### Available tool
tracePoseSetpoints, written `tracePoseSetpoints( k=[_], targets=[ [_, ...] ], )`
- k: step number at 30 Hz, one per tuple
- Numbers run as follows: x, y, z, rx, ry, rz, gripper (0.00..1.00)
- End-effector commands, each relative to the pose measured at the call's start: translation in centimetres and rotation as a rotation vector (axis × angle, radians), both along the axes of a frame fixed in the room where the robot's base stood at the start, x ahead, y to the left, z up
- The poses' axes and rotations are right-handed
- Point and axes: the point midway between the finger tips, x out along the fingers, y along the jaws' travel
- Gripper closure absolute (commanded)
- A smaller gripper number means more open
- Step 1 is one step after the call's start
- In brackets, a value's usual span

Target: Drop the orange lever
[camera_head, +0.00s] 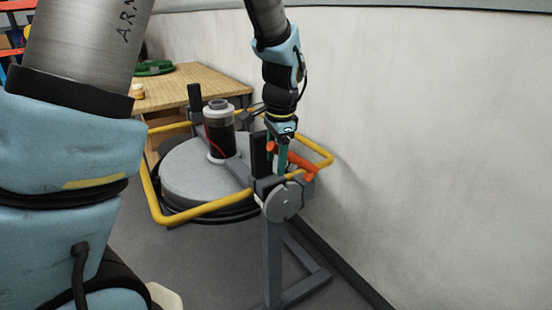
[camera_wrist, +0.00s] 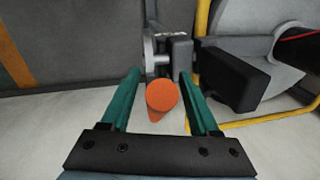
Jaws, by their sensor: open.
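The orange lever (camera_head: 300,162) sits at the top of a grey stand, beside its round grey hub, in the head view. In the wrist view the lever (camera_wrist: 162,96) shows end-on as a round orange knob. My gripper (camera_head: 279,166) points down at the lever, with its teal fingers partly hidden by it in the head view. In the wrist view the gripper (camera_wrist: 160,88) is open, with one finger on each side of the lever and visible gaps between. I cannot tell how deep the lever sits between the fingers.
A yellow rail (camera_head: 210,208) runs around the grey round tank (camera_head: 180,180) behind the stand (camera_head: 273,250). A dark block (camera_wrist: 232,78) lies close right of the fingers. A white wall (camera_head: 430,150) is on the right. A wooden table (camera_head: 190,85) stands behind.

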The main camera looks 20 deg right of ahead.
Motion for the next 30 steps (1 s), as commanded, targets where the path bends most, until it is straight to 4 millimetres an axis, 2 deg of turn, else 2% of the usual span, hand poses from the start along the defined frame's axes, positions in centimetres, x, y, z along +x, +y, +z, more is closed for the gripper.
tracePoseSetpoints(
  k=[2,18,30],
  targets=[
    [0.00,0.00,0.01,0.000,0.000,0.000,0.40],
    [-0.01,0.00,0.04,0.000,0.000,0.000,1.00],
    [-0.01,-0.01,0.05,0.000,0.000,0.000,1.00]
  ],
)
